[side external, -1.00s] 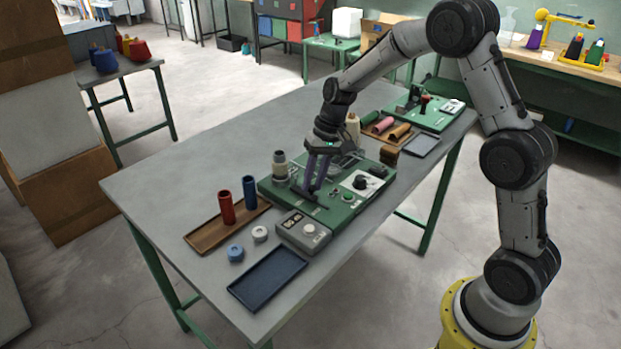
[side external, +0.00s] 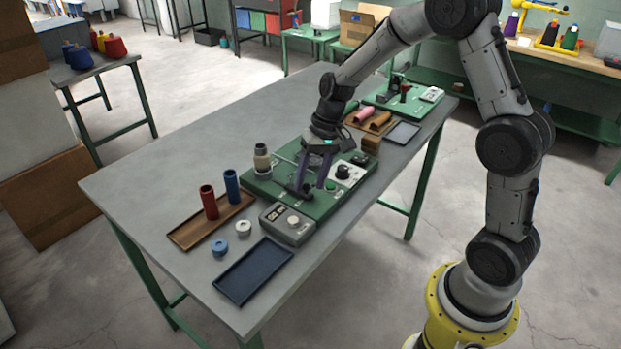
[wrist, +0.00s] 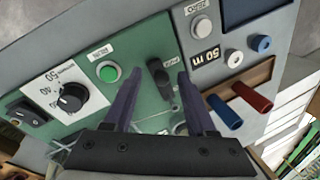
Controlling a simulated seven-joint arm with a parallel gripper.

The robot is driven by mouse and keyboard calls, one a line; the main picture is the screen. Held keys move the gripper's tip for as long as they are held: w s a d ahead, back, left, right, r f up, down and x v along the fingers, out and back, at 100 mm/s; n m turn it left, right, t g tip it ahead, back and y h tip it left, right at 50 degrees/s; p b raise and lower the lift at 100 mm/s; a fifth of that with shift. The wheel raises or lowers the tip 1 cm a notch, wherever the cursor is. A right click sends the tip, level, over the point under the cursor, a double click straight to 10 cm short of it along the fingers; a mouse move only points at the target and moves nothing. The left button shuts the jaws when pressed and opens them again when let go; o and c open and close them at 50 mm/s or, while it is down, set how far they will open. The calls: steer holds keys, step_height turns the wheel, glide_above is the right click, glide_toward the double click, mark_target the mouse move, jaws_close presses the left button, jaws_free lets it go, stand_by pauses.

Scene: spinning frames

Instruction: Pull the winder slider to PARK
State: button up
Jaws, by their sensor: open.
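The winder is a green base plate (side external: 318,207) on the table, with controls on top. In the wrist view its slider shows as a black knob (wrist: 160,78), with a small label beside it that seems to read PARK (wrist: 171,62). My gripper (wrist: 159,73) is open, its two purple fingers on either side of the knob. The knob lies nearer the right finger; I cannot tell whether either touches it. In the side view my gripper (side external: 312,186) points down at the near part of the plate, and the knob is hard to make out there.
Beside the slider are a green button (wrist: 108,72) and a black dial (wrist: 72,97). A grey counter box (side external: 287,224) stands at the plate's near end. A wooden tray (side external: 190,236) and a dark tray (side external: 253,271) lie nearby.

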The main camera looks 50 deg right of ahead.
steer(key=v, duration=1.3)
steer(key=shift+r, duration=0.35)
steer(key=shift+d, duration=0.1)
steer(key=s+a+r+n+t+h, duration=0.1)
steer(key=s+a+r+n, duration=0.1)
steer(key=s+a+r, duration=0.3)
steer(key=s+a+r+n+t, duration=0.1)
steer(key=s+a+r, duration=0.15)
steer(key=s, duration=0.35)
steer(key=s+f+n+t+h, duration=0.1)
steer(key=s+f, duration=0.4)
steer(key=s, duration=0.6)
steer(key=shift+s+d+f+n+t+h, duration=0.3)
steer(key=shift+s+d+n+t, duration=0.1)
steer(key=shift+n+t, duration=0.25)
